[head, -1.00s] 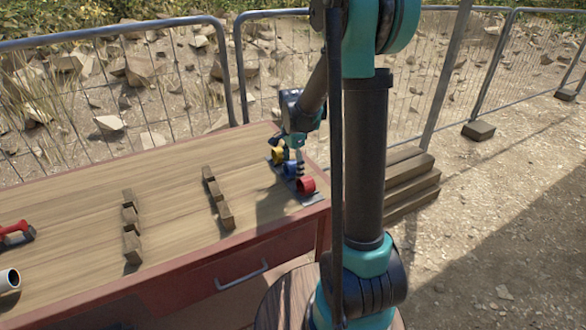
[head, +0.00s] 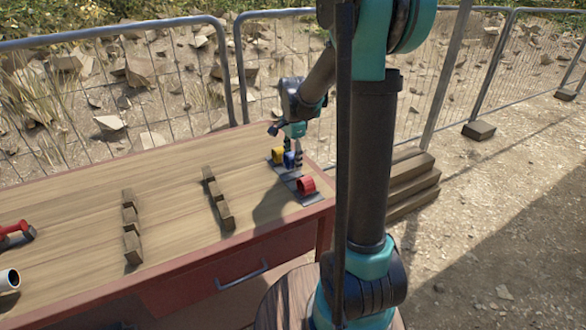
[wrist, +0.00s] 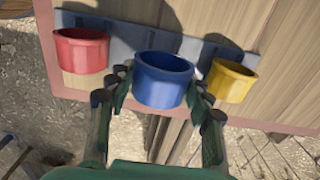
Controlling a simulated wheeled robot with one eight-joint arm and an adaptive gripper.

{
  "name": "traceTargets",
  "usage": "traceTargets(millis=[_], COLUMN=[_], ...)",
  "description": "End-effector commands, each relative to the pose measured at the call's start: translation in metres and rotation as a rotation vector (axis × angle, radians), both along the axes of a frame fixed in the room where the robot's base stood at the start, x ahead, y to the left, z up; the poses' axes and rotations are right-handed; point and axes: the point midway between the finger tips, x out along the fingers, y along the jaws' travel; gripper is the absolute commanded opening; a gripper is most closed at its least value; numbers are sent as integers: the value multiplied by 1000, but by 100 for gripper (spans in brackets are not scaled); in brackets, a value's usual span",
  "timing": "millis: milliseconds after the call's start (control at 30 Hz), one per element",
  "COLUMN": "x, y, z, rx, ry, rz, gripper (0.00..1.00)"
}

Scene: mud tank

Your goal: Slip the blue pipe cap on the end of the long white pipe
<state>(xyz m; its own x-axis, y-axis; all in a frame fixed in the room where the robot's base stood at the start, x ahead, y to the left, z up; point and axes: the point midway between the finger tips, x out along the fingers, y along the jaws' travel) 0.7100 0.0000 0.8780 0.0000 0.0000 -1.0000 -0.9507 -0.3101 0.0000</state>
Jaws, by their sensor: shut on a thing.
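My gripper (wrist: 162,88) is shut on the blue pipe cap (wrist: 164,80), with one finger on each side of it. The cap's round open end shows in the wrist view. In the head view my gripper (head: 293,150) and the small blue cap (head: 290,159) are at the table's right end, just above the grey rack, between the yellow and red caps. A white pipe (head: 8,281) shows only its open end at the left edge; the remainder is out of view.
A yellow cap (head: 278,154) and a red cap (head: 306,185) stand on the grey rack (head: 310,199). A red-handled tool (head: 16,234) lies at left. A wire fence (head: 150,90) runs behind.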

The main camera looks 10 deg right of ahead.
Motion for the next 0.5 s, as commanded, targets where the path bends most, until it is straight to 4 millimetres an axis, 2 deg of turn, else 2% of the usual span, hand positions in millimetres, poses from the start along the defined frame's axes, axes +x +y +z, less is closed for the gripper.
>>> traceTargets(millis=[500], x=[0], y=[0], z=[43], rx=[0], ry=[0], rz=[0], gripper=[32])
